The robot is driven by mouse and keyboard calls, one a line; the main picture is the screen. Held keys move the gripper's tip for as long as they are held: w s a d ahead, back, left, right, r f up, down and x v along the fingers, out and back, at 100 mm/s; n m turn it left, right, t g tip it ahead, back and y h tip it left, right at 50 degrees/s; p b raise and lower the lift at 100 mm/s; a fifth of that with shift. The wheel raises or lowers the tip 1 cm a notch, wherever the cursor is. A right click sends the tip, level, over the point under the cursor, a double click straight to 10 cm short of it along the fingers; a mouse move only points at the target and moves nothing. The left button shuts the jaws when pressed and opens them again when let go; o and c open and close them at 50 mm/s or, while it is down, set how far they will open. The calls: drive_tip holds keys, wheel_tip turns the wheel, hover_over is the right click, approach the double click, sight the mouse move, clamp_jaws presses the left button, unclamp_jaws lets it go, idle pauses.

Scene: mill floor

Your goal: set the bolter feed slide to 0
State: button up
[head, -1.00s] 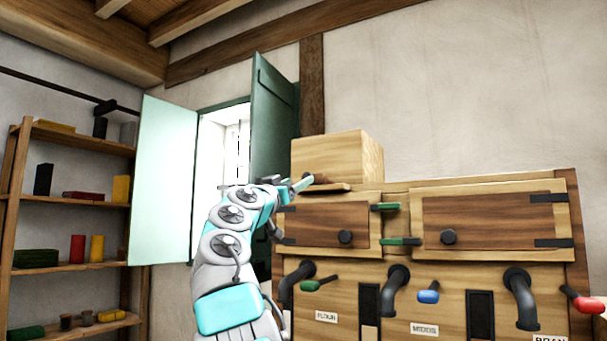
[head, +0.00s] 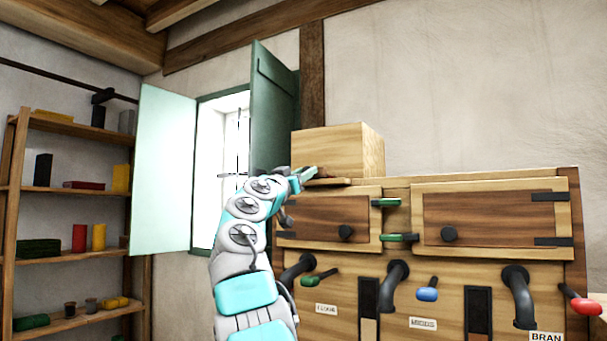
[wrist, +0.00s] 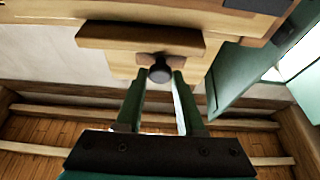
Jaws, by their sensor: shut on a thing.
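The bolter is the wooden cabinet (head: 430,275) on the right, with a square wooden feed box (head: 335,152) on top. The slide appears to be the flat wooden board (head: 330,183) at the foot of that box; it also shows in the wrist view (wrist: 140,38). A dark round knob (wrist: 160,72) sits at the board in the wrist view. My gripper (head: 305,174) is at the board's left end in the head view. Its two green fingers (wrist: 160,80) are shut on the knob, one on each side. No scale or 0 mark is readable.
Green-tipped latches (head: 388,203) and two cabinet doors (head: 490,218) lie to the right of my gripper. Pipes and coloured levers (head: 428,294) are below. An open green shutter (head: 272,110) stands close behind my arm. Shelves (head: 75,190) are at far left.

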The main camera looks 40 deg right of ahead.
clamp_jaws()
idle(0.8)
